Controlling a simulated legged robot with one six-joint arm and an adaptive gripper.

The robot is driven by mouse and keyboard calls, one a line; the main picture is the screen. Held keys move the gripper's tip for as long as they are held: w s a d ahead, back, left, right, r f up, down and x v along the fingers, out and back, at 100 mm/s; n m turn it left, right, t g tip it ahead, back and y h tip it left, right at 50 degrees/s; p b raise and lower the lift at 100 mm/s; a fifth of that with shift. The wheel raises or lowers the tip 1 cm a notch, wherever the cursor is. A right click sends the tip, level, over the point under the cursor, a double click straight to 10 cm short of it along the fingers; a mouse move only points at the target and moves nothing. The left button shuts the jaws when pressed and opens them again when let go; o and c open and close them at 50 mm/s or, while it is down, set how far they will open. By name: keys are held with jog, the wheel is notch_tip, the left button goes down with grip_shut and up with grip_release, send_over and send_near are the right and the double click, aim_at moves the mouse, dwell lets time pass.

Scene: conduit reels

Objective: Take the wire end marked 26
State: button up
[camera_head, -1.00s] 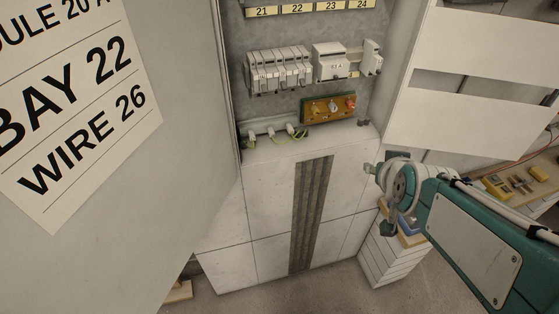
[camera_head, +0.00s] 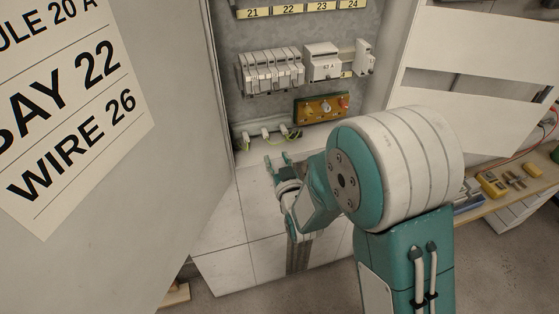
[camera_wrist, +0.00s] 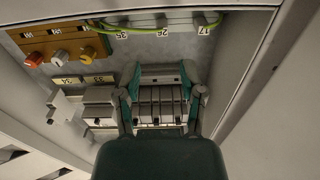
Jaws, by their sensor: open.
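Three wire ends hang in a row on a rail low in the cabinet. In the wrist view, which is upside down, the tag (camera_wrist: 163,31) at the middle wire end reads 26, between tags 35 and 17. The middle wire end (camera_head: 266,134) is white with green-yellow wire beside it in the head view. My gripper (camera_head: 277,161) is open and empty, just below and in front of the row. In the wrist view my gripper's fingers (camera_wrist: 160,72) stand apart, with the wire row beyond their tips. A note (camera_head: 75,110) on the left panel reads BAY 22, WIRE 26.
Above the wires are a brown board with knobs (camera_head: 322,108) and a row of grey breakers (camera_head: 270,72). The cabinet's left panel (camera_head: 185,180) stands close to my gripper. A bench with yellow tools (camera_head: 494,184) is at the right.

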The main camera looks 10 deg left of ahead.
aim_at(266, 137)
jog(key=shift+w+a, duration=0.95)
jog(key=shift+a, duration=0.1)
jog(key=shift+w+a, duration=0.2)
jog(key=shift+w, duration=0.4)
jog(key=shift+w+a, duration=0.15)
jog(key=shift+w, duration=0.45)
jog(key=shift+x, duration=1.45)
jog(key=shift+w+a, duration=0.2)
jog(key=shift+a, duration=0.1)
jog(key=shift+d, duration=0.1)
grip_shut()
jog(key=shift+v, duration=1)
jog(key=shift+v, duration=2.95)
